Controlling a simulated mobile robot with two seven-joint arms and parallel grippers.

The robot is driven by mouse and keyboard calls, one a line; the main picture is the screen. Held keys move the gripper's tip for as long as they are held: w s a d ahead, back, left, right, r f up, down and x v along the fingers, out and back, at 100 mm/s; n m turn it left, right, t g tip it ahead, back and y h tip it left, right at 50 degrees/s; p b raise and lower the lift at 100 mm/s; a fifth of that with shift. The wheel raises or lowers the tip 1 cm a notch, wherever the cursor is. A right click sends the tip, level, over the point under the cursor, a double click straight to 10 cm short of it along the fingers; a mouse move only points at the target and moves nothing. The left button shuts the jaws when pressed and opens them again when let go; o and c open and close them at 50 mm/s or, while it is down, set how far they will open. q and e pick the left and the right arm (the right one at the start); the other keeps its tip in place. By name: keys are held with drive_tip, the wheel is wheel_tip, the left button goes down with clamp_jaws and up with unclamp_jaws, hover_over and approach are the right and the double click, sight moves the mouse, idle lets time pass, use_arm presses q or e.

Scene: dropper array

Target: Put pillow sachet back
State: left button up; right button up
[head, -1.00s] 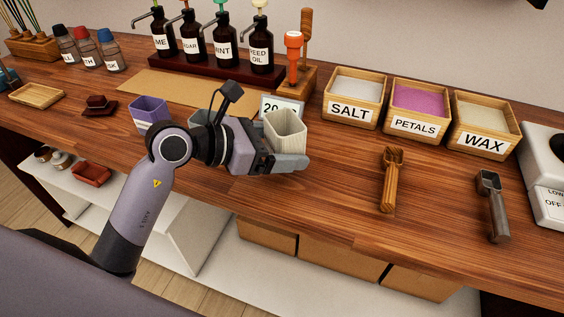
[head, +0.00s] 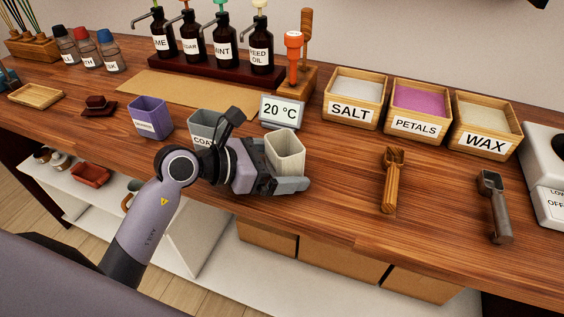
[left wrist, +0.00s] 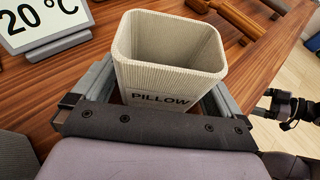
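The pillow sachet (head: 285,154) is a cream ribbed, open-topped square container. In the left wrist view the sachet (left wrist: 172,52) shows the word PILLOW on its near side. My left gripper (head: 284,178) has one finger on each side of it and is shut on it. The sachet is upright at the front part of the counter; I cannot tell whether its base touches the wood. My right gripper (left wrist: 284,106) seems to show, small and dark, at the right edge of the left wrist view; its fingers are unclear.
A grey container (head: 203,124) and a purple container (head: 150,117) stand left of my left gripper. A 20 °C display (head: 281,111) is just behind the sachet. A wooden scoop (head: 391,180) lies to the right. Counter between the sachet and scoop is clear.

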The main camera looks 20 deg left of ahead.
use_arm(q)
drive_tip(key=shift+r, duration=0.15)
drive_tip(key=b+v, duration=0.1)
drive_tip(key=v, duration=1.1)
